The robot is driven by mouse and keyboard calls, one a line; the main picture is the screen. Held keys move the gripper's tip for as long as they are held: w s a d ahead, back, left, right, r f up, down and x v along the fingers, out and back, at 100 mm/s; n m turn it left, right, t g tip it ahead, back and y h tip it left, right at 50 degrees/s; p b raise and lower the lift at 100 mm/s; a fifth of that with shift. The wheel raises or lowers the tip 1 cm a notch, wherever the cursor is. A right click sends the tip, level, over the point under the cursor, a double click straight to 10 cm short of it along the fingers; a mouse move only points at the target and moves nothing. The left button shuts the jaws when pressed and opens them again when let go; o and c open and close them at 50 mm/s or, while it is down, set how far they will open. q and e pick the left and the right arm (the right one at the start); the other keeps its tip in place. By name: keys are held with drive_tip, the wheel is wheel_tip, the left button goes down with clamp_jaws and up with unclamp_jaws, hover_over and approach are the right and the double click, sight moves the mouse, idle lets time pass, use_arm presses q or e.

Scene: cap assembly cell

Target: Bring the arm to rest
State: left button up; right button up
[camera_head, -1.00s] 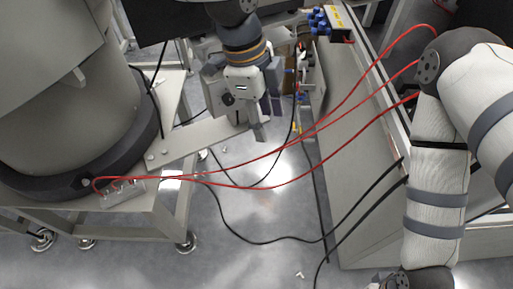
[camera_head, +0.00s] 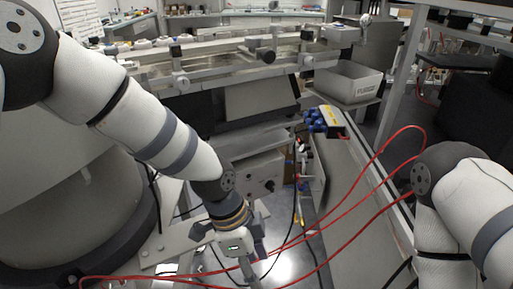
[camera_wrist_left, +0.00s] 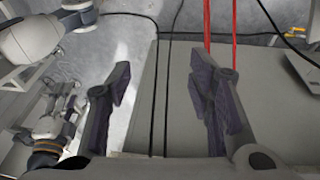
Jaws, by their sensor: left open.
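My left arm (camera_head: 150,125) comes in from the left in the head view and slopes down to the lower middle. Its gripper (camera_head: 236,264) hangs over the floor gap between the machine on the left and the long grey bench side; the lower edge cuts off part of it. In the left wrist view the two dark fingers (camera_wrist_left: 161,68) stand wide apart with nothing between them. My right arm (camera_head: 463,200) is at the right edge of the head view and folds downward.
Red cables (camera_head: 372,158) loop across the gap near my left gripper, and black cables hang there too. A grey bin (camera_head: 348,82) and a rail fixture (camera_head: 225,62) stand behind.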

use_arm(q)
drive_tip(key=s+a+f+n+g, duration=0.1)
drive_tip(key=s+a+f+n, duration=0.55)
drive_tip(key=s+f, duration=0.4)
drive_tip(key=s+a+f+n+y, duration=0.2)
drive_tip(key=s+a+n+y, duration=0.1)
drive_tip(key=s+a+n, duration=0.9)
drive_tip(key=s+a, duration=0.3)
drive_tip(key=s, duration=0.3)
drive_tip(key=shift+s+a+f, duration=0.2)
drive_tip(key=shift+a+f, duration=0.05)
drive_tip(key=shift+f, duration=0.15)
